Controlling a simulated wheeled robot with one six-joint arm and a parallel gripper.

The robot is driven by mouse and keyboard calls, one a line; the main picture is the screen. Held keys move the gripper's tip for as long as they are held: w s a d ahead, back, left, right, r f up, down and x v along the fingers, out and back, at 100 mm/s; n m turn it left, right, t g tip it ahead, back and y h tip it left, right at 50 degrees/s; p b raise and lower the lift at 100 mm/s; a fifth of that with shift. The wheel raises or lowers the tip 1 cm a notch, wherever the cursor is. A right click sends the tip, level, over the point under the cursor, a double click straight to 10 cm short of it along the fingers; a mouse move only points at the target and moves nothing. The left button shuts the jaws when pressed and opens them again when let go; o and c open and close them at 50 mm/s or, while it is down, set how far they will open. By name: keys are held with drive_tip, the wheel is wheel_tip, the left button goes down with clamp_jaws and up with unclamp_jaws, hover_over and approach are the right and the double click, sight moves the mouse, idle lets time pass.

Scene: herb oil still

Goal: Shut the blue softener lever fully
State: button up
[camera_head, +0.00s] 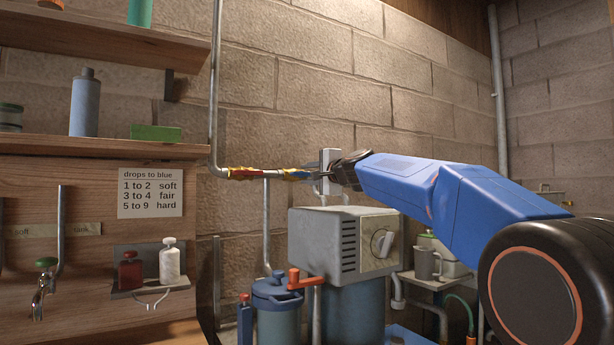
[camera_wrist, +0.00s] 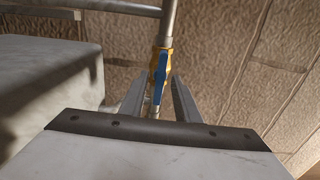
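The blue lever (camera_wrist: 160,78) sits on a brass valve body (camera_wrist: 154,64) in a metal pipe in the wrist view. It lies roughly along the pipe, slightly slanted. My gripper (camera_wrist: 159,88) is open, with one finger on each side of the lever and a visible gap at both sides. I cannot tell how deep the lever reaches between the fingers. In the head view, my gripper (camera_head: 328,172) is at the right end of the pipe run with red and brass fittings (camera_head: 262,173).
A grey box unit with a dial (camera_head: 325,240) stands below my gripper. The block wall (camera_head: 340,100) is close behind. Wooden shelves with bottles (camera_head: 85,103) are at the left.

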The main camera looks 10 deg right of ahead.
drive_tip(key=shift+w+a, duration=0.15)
drive_tip(key=shift+w, duration=0.3)
clamp_jaws()
